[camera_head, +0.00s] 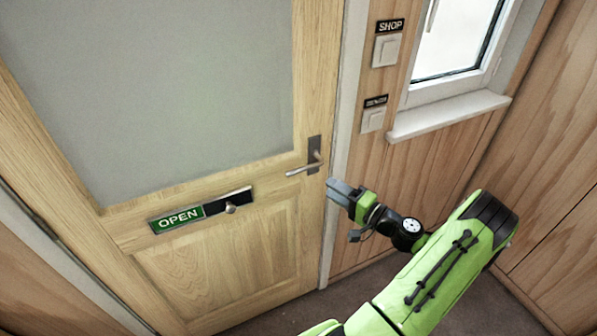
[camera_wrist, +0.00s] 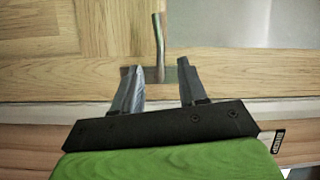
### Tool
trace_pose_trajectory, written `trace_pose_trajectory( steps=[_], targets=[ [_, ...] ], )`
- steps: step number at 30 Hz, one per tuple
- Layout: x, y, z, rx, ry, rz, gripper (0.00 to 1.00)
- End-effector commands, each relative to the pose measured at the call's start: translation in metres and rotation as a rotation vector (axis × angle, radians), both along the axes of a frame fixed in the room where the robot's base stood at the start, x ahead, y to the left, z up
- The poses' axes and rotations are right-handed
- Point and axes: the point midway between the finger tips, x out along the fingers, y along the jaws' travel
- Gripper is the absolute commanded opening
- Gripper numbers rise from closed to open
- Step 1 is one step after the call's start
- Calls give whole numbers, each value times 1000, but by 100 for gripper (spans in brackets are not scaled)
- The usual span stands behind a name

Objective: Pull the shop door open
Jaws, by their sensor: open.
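The shop door (camera_head: 255,255) is light wood with a large frosted pane and looks shut in its frame. Its silver lever handle (camera_head: 303,170) sits on a dark plate near the door's right edge. In the wrist view the handle (camera_wrist: 159,45) appears between and beyond the two fingers. My gripper (camera_head: 334,190) is open and empty, just right of and slightly below the handle in the head view. In the wrist view my gripper (camera_wrist: 158,72) has its two fingers spread either side of the handle's line. I cannot tell whether either finger touches it.
A sliding sign (camera_head: 180,218) reading OPEN, with a small knob (camera_head: 231,208), is on the door left of the handle. Two labelled switches (camera_head: 386,50) and a window with a white sill (camera_head: 448,115) are on the right wall. Dark floor (camera_head: 330,305) shows below.

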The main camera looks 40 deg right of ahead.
Motion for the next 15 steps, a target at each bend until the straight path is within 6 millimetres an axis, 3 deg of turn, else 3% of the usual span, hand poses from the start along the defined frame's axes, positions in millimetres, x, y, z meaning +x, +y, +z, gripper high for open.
trace_pose_trajectory(
  steps=[9, 15],
  targets=[
    [80, 11, 2, -1, 0, 9, 42],
    [123, 16, 2, -1, 2, 7, 42]
  ],
)
